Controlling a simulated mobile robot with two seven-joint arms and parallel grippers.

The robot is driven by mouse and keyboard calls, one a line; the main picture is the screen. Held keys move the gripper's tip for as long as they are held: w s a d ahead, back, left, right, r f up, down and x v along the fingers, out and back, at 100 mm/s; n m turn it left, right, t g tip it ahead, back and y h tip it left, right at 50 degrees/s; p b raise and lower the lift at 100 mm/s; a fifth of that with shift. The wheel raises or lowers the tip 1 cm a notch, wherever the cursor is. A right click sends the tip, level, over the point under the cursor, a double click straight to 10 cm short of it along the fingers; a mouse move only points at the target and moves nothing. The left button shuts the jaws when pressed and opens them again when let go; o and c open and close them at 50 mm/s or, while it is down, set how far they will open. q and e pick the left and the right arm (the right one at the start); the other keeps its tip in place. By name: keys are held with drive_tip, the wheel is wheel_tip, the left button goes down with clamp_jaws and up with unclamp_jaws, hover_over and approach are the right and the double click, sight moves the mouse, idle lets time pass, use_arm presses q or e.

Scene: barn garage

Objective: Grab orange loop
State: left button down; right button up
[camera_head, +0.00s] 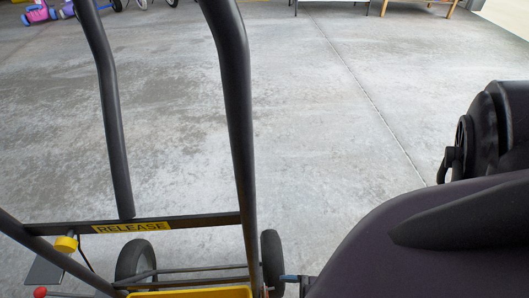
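I see no orange loop in the head view. A black tubular handle frame (238,95) rises close in front of me on the left. Its crossbar (200,221) carries a yellow label reading RELEASE (131,227). A yellow knob (66,243) sits at the left end of the crossbar, and a small red ball-shaped knob (40,292) is below it at the bottom edge. A yellow part (190,293) shows low between the tubes, cut off by the frame edge. Neither of my grippers is in view.
Dark wheels (273,262) stand at the frame's base. A large dark purple rounded body (370,255) and a black part (500,125) fill the right side. Open concrete floor (330,120) lies beyond. Pink and blue items (38,14) and table legs are far back.

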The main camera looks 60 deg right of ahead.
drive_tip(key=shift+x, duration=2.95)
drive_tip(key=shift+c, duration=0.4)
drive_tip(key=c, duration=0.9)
